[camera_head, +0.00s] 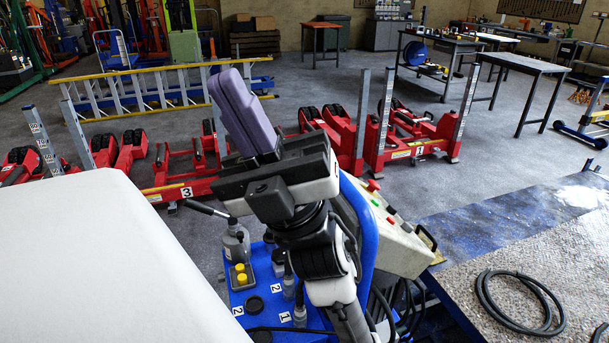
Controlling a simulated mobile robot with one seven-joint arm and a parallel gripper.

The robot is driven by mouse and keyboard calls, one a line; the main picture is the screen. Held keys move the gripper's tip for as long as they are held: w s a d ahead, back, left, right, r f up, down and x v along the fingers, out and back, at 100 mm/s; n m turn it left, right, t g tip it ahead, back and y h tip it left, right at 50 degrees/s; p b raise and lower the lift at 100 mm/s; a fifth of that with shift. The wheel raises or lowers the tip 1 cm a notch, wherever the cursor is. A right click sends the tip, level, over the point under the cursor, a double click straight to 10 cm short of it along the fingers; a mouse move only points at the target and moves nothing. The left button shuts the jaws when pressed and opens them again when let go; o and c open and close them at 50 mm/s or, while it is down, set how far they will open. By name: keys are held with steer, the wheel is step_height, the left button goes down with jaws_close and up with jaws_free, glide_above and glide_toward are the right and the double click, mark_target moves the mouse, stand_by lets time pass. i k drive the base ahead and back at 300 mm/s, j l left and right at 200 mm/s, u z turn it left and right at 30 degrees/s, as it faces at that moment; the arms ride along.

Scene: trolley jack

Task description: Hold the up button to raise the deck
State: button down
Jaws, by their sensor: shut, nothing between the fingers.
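The control box (392,240) is cream-coloured and stands on a blue housing right of centre. The deck (560,240), a worn metal plate with blue paint, lies at the right. My gripper (230,84) is shut and empty, its purple fingers together and pointing up and left. It appears left of the box, apart from the buttons. My arm hides part of the blue housing.
A black cable coil (520,304) lies on the deck. Bottles and yellow caps (241,273) sit on the blue unit below my wrist. Red wheeled jacks (425,142) with upright posts stand behind. A ladder (160,88) and workbenches (522,68) are farther back.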

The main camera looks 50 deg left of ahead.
mark_target(406, 226)
steer(key=k+j+u, duration=0.1)
steer(key=j+u, duration=0.15)
steer(key=k+j+u, duration=0.1)
steer(key=j+u, duration=0.15)
steer(key=j, duration=0.25)
steer(key=j+u, duration=0.25)
steer(key=j, duration=0.15)
steer(key=k, duration=0.05)
